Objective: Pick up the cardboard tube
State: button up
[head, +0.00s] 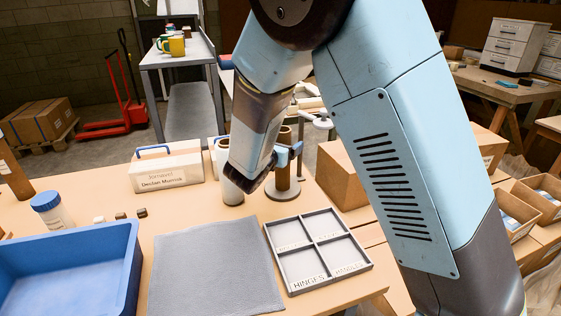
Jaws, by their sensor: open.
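The gripper is open. My arm hides part of the tube, and I cannot tell whether the fingers touch it.
A grey divided tray (317,250), a grey mat (214,268) and a blue bin (70,268) lie in front. A labelled white box (166,170) stands behind left; a cardboard box (341,174) stands right.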

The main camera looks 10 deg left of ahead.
jog(key=shift+w+d, duration=0.1)
jog(key=shift+w, duration=0.15)
jog(key=c, duration=1)
jog(key=shift+c, duration=0.2)
